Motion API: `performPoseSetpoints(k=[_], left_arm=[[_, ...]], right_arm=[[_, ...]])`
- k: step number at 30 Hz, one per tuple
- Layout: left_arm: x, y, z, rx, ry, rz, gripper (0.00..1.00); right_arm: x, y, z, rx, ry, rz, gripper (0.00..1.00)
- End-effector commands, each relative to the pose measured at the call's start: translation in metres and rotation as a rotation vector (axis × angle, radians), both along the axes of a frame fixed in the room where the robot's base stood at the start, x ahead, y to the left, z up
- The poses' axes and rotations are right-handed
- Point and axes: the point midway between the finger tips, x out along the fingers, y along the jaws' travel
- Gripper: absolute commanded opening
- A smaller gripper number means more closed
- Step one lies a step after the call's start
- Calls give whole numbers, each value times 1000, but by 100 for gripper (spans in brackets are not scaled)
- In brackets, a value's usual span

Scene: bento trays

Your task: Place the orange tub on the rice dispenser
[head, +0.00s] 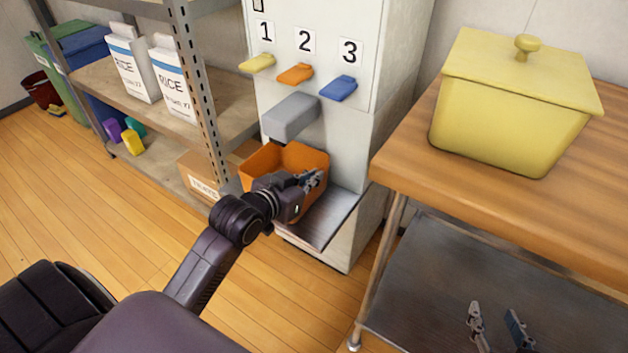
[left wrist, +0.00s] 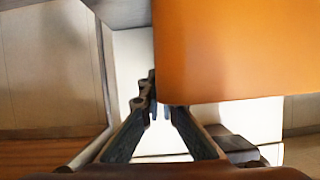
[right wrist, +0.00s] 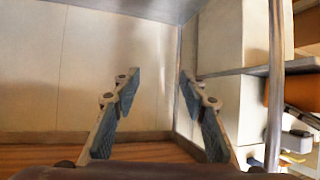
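The orange tub (head: 262,160) is at the dispenser's front, below the grey chute (head: 290,118) and over the left part of the metal shelf (head: 335,215). My left gripper (head: 312,179) is at the tub's near right side, fingers closed on its wall. In the left wrist view the tub (left wrist: 235,50) fills the upper right and hides one fingertip of the left gripper (left wrist: 162,105). Whether the tub's base touches the shelf is hidden. My right gripper (head: 497,328) is open and empty low at the right, also in the right wrist view (right wrist: 158,85).
The white rice dispenser (head: 385,110) has yellow, orange and blue levers. A wooden table (head: 400,160) with a yellow lidded pot (head: 510,115) stands to the right. A shelf rack (head: 215,95) with rice cartons (head: 130,65) stands to the left. Open floor lies in front.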

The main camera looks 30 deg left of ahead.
Motion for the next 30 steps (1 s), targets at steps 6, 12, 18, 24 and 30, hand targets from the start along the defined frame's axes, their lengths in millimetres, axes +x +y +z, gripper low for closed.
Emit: performPoseSetpoints(k=[6,12,18,24,30], left_arm=[[4,0,-4,1,-5,-1,0],[4,0,-3,1,-5,-1,0],[4,0,-6,0,-1,0,5],[4,0,-6,0,-2,0,22],[4,0,-5,0,-2,0,22]], right_arm=[[16,7,24,30,-123,9,39],[17,8,28,32,-135,9,39],[16,8,27,32,-132,9,39],[17,8,27,32,-132,9,39],[17,8,27,32,-132,9,39]])
